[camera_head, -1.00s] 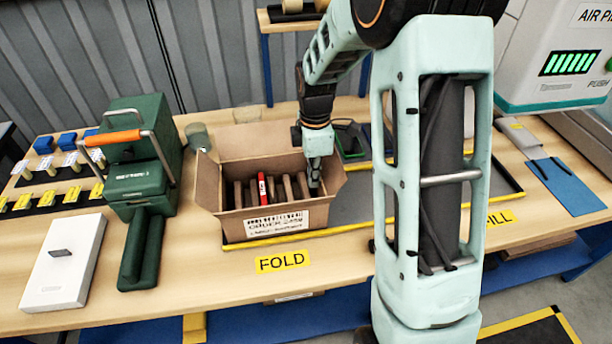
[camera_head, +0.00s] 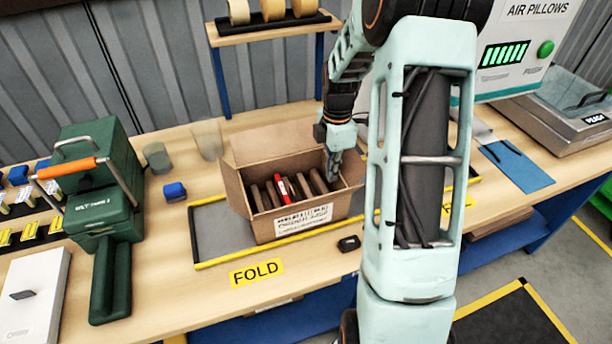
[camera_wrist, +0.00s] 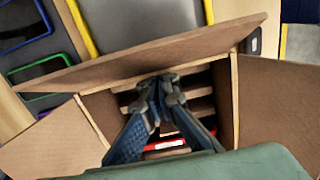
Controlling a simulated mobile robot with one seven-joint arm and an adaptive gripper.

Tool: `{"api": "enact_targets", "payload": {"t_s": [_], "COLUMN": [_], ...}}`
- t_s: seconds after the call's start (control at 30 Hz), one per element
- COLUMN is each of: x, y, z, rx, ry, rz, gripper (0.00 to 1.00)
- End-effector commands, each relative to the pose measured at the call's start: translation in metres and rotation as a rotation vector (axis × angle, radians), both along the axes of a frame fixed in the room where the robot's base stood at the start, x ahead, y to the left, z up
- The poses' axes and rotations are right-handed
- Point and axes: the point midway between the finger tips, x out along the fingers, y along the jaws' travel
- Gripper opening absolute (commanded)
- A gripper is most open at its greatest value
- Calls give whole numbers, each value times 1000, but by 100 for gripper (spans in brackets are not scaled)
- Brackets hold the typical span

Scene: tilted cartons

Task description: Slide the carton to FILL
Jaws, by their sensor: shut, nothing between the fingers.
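The open brown carton (camera_head: 262,230) stands on the grey mat, right of the yellow FOLD label (camera_head: 256,273). Its flaps stand out, and several brown items and one red item (camera_head: 283,188) are inside. My gripper (camera_head: 333,172) reaches down into the carton by its right side. In the wrist view, my gripper (camera_wrist: 160,88) has its fingertips together, with nothing between them, close to one inner wall of the carton (camera_wrist: 165,52). I cannot tell whether they touch it. The FILL label is mostly behind my arm; only a yellow scrap shows.
The yellow-edged grey mat (camera_head: 214,240) is bare left of the carton. A small black object (camera_head: 349,243) lies by the carton's front right. A green machine (camera_head: 96,180) and a blue block (camera_head: 174,191) are left. The air pillow machine (camera_head: 520,50) is at the back right.

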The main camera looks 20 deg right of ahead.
Motion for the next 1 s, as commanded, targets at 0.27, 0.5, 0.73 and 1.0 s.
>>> {"api": "enact_targets", "payload": {"t_s": [0.27, 0.5, 0.73, 1.0], "x": [0, 1, 0, 1], "y": [-81, -127, -133, -131], "z": [1, 1, 0, 0], "rx": [0, 0, 0, 0], "ry": [-1, -1, 0, -1], "rz": [-7, -1, 0, 1], "gripper": [0, 0, 0, 0]}}
